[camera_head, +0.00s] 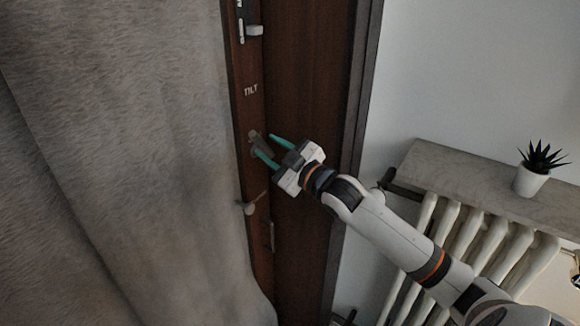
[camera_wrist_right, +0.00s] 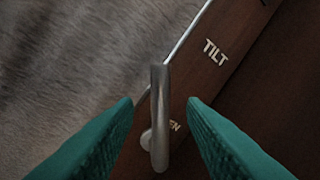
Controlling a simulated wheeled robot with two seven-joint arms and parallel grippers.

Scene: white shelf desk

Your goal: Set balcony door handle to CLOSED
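The brown balcony door (camera_head: 308,60) stands in the middle of the head view. Its grey metal handle (camera_head: 254,137) shows small at my right gripper's fingertips. In the right wrist view the handle (camera_wrist_right: 158,100) is a rounded lever running up the picture. The lever is between the two teal fingers, with a gap on each side. My right gripper (camera_head: 264,145) is open around it; its fingers also show in the right wrist view (camera_wrist_right: 160,110). A "TILT" label (camera_wrist_right: 215,52) is above right of the lever. Another label is partly hidden, with "EN" visible. My left gripper is out of view.
A grey curtain (camera_head: 120,150) hangs along the door's left side. Other door hardware (camera_head: 250,30) is at the top, and a small pale knob (camera_head: 250,208) is below the handle. A radiator (camera_head: 470,240) under a shelf (camera_head: 440,170) with a potted plant (camera_head: 530,180) stands right.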

